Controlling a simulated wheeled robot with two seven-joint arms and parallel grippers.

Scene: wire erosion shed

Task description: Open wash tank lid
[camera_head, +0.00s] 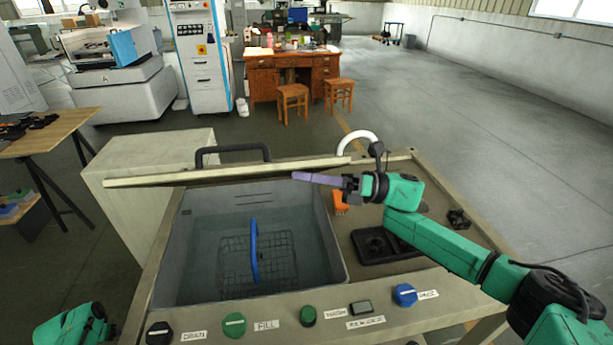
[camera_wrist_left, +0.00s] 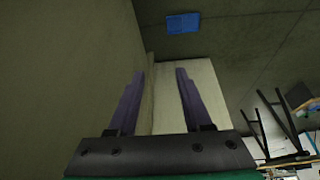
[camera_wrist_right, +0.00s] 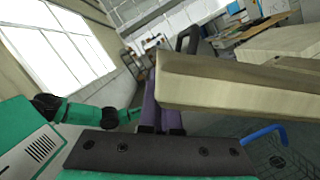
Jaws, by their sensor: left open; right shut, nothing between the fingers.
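The wash tank lid (camera_head: 225,173) is a beige slab seen nearly edge-on, raised above the back of the tank, with its black handle (camera_head: 233,149) on the far side. The wash tank (camera_head: 335,262) lies uncovered in front, holding a wire basket with a blue handle (camera_head: 254,250). My right gripper (camera_head: 297,177) is shut and empty, its purple fingers at the lid's lower edge near the right end. In the right wrist view the lid (camera_wrist_right: 225,88) is close beside the fingers; contact is unclear. My left gripper (camera_wrist_left: 160,72) is open and empty beside a beige panel.
The front panel carries a green knob (camera_head: 234,325), a blue knob (camera_head: 404,295) and other controls. An orange brush (camera_head: 340,203), a black tray (camera_head: 390,248) and a white curved pipe (camera_head: 357,140) are on the right deck. A table (camera_head: 50,130) stands at left.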

